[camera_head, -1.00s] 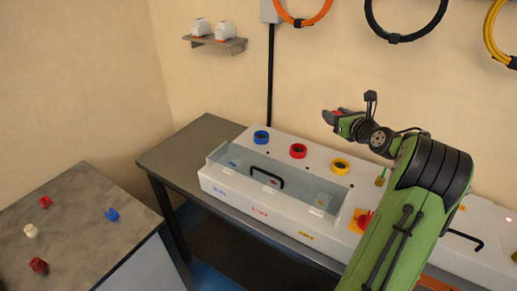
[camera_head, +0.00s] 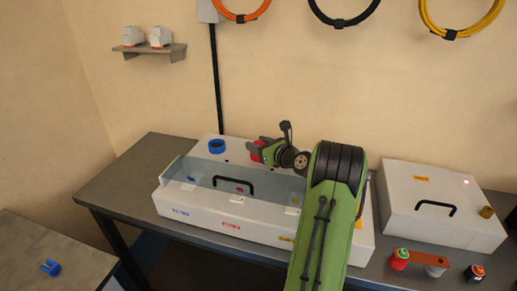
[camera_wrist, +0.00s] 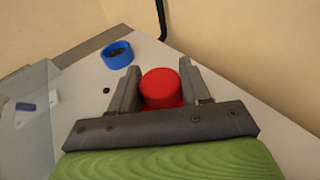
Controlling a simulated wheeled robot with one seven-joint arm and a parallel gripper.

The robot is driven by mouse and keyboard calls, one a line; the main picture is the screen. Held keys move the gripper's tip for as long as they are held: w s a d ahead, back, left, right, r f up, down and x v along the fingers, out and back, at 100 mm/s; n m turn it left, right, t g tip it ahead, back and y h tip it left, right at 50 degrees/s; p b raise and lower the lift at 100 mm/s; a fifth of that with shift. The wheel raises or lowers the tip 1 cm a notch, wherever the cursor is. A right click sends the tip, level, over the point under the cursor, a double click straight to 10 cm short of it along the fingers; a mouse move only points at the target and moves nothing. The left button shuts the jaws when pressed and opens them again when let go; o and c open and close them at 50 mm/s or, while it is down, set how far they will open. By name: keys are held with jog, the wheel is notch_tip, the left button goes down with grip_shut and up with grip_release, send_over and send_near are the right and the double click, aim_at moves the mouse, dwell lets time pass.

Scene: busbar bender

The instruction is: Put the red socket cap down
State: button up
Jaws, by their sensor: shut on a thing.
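The red socket cap (camera_wrist: 160,88) sits between the two fingers of my gripper (camera_wrist: 160,74) in the wrist view, and the fingers are shut on it. In the head view my gripper (camera_head: 258,151) is low over the white machine top, right of the blue ring socket (camera_head: 216,146). Some red shows at its fingers there. The red ring socket cannot be made out apart from the gripper. The wrist view shows the blue ring socket (camera_wrist: 118,53) ahead and left of the cap. Whether the cap touches anything under it cannot be told.
The white machine (camera_head: 190,212) has a clear cover with a black handle (camera_head: 232,186) in front of my gripper. A second white box (camera_head: 440,205) stands to the right. A blue U-shaped piece (camera_head: 50,267) lies on the side table (camera_head: 85,265). Cables hang on the wall.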

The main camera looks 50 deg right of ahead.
jog(key=shift+r, duration=0.1)
jog(key=o, duration=1)
jog(key=shift+o, duration=0.2)
jog(key=shift+s+r, duration=0.1)
jog(key=shift+s, duration=0.2)
jog(key=p+v, duration=0.1)
jog(key=v, duration=0.6)
